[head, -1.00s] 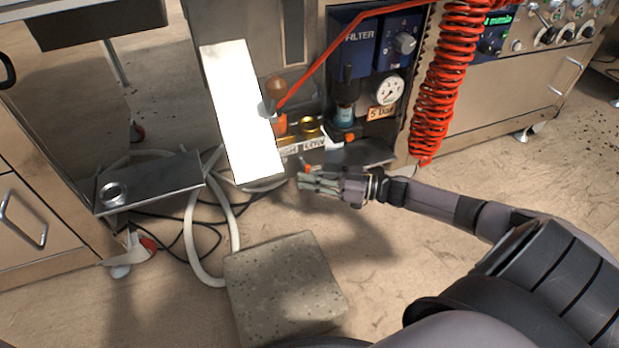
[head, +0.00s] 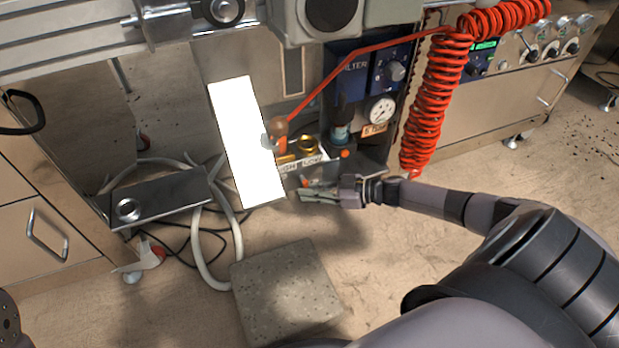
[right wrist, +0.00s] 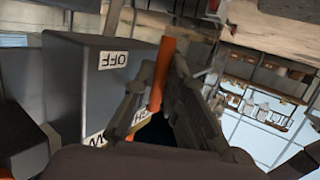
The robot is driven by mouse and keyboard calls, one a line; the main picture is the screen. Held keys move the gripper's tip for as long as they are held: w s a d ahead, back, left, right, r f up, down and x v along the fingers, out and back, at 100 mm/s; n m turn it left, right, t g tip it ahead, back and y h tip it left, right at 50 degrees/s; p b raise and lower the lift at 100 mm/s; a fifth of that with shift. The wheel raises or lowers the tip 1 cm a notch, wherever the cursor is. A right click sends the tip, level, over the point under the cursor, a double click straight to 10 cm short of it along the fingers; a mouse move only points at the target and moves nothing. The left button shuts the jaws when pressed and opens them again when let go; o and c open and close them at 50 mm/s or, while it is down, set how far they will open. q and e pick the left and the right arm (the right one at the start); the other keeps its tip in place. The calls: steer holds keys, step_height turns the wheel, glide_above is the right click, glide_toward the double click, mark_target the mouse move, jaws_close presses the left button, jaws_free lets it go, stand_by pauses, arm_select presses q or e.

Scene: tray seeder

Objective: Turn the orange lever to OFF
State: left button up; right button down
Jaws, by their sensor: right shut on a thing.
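The orange lever (right wrist: 161,75) stands between the two fingers of my right gripper (right wrist: 163,68) in the right wrist view, and the fingers are shut on it. In the head view my right gripper (head: 308,194) is low at the front of the machine, with a small orange part (head: 305,182) showing beside its fingers. The OFF label (right wrist: 112,60) is on a dark grey box face left of the lever. Another label (right wrist: 135,123) lies near the lever's lower end, partly hidden by the fingers.
A bright white panel (head: 240,140) hangs left of the gripper. A speckled stone block (head: 287,292) stands on the floor below it. A red coiled hose (head: 433,105) hangs to the right. White tubes (head: 202,250) and dark cables lie on the floor at left.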

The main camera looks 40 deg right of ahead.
steer(key=c, duration=1.9)
jaws_free()
steer(key=v, duration=1.2)
steer(key=shift+s, duration=0.15)
